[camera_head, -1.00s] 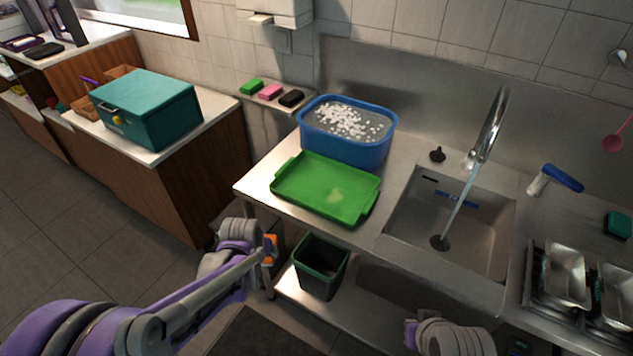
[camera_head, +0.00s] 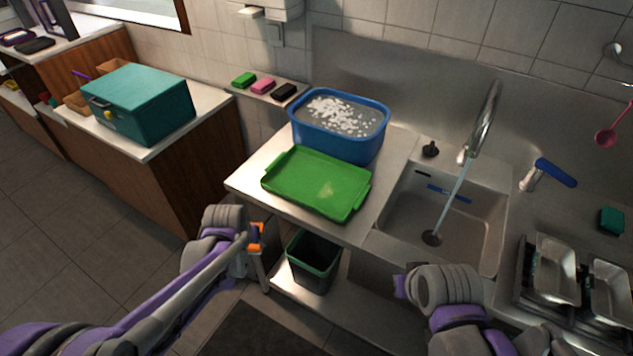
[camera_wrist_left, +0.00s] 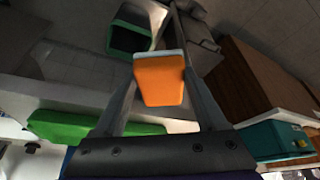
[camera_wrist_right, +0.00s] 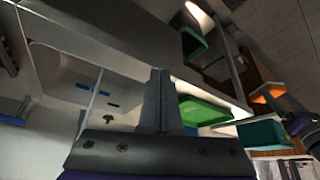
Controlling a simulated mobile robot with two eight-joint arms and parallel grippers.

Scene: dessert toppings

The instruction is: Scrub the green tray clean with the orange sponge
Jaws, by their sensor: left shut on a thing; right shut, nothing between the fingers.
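The green tray (camera_head: 310,178) lies flat on the steel counter, left of the sink, with a pale smudge (camera_head: 327,190) on its surface. It also shows in the left wrist view (camera_wrist_left: 75,127) and in the right wrist view (camera_wrist_right: 203,110). My left gripper (camera_head: 256,236) is shut on the orange sponge (camera_wrist_left: 160,80). It holds the sponge in front of the counter's left end, apart from the tray. My right gripper (camera_wrist_right: 160,75) is shut and empty. In the head view its wrist is in front of the sink.
A blue tub (camera_head: 343,130) of foamy water stands behind the tray. The tap runs into the sink (camera_head: 455,208). A dark green bin (camera_head: 313,262) stands below the counter. Metal pans (camera_head: 557,268) sit in a rack at right. Small sponges (camera_head: 263,86) lie on a wall shelf.

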